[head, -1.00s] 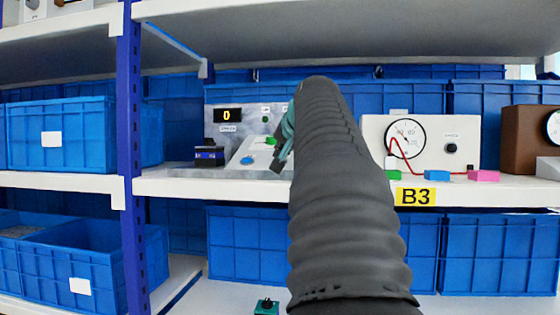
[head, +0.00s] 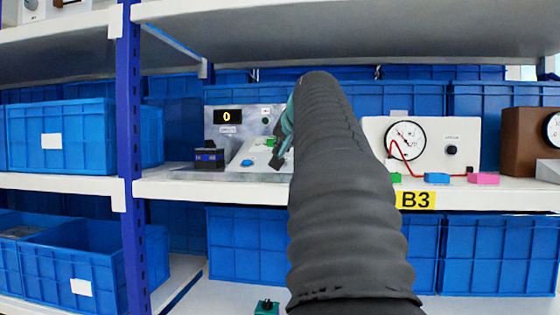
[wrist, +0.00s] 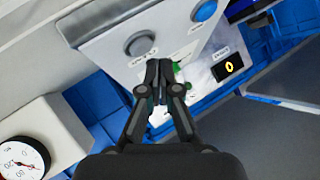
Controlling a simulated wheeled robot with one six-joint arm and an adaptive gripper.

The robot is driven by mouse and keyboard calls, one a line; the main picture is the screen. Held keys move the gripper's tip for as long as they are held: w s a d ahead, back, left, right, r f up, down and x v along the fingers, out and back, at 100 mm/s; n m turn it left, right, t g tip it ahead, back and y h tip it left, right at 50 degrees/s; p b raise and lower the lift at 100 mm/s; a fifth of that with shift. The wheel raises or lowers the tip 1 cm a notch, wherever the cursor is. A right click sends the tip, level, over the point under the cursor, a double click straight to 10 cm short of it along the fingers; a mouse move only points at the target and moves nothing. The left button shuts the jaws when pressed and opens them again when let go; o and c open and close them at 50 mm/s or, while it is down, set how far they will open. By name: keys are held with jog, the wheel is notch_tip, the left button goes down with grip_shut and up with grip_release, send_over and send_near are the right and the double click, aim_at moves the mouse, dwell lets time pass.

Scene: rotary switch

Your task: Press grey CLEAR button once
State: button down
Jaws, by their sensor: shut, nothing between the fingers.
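A grey round button (wrist: 139,44) sits on the sloped light panel (wrist: 110,40) in the wrist view, with a small label beside it too blurred to read. I cannot tell whether the tips touch the panel. In the head view my gripper (head: 278,162) is over the right side of the panel. The display (head: 227,116) behind reads 0.
A blue button (head: 247,163) is on the same panel, and a green part (head: 270,142) is near the gripper. A dark blue block (head: 208,156) stands left, a dial meter box (head: 455,135) right. The upper shelf (head: 340,40) is overhead.

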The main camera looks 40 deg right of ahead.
jog(key=r+p, duration=0.1)
jog(key=s+a+r+p, duration=0.1)
jog(key=r, duration=0.1)
jog(key=r+p, duration=0.1)
jog(key=shift+s+a+r, duration=0.15)
jog(key=shift+a+r, duration=0.1)
jog(key=shift+r, duration=0.05)
dwell(1.0)
jog(key=s+a+f+n+g+y, duration=0.1)
jog(key=s+a+f+n+y, duration=0.15)
jog(key=a+f, duration=0.75)
jog(key=s+a+f+n+g+y, duration=0.1)
jog(key=s+a+f+n+g, duration=0.15)
jog(key=a+f, duration=0.75)
jog(key=s+a+f+n+g, duration=0.1)
jog(key=s+a+f+n, duration=0.1)
jog(key=s+f, duration=0.3)
jog(key=s+a+f+n+g+y, duration=0.1)
jog(key=s+a+f, duration=0.4)
jog(key=f, duration=0.6)
jog(key=s+a+f+n+g, duration=0.1)
jog(key=s+a+f+n, duration=0.1)
jog(key=s+f, duration=0.3)
notch_tip(320, 180, down, 3)
jog(key=shift+s+a+r+n, duration=0.1)
jog(key=shift+s+a+n, duration=0.2)
jog(key=shift+a, duration=0.55)
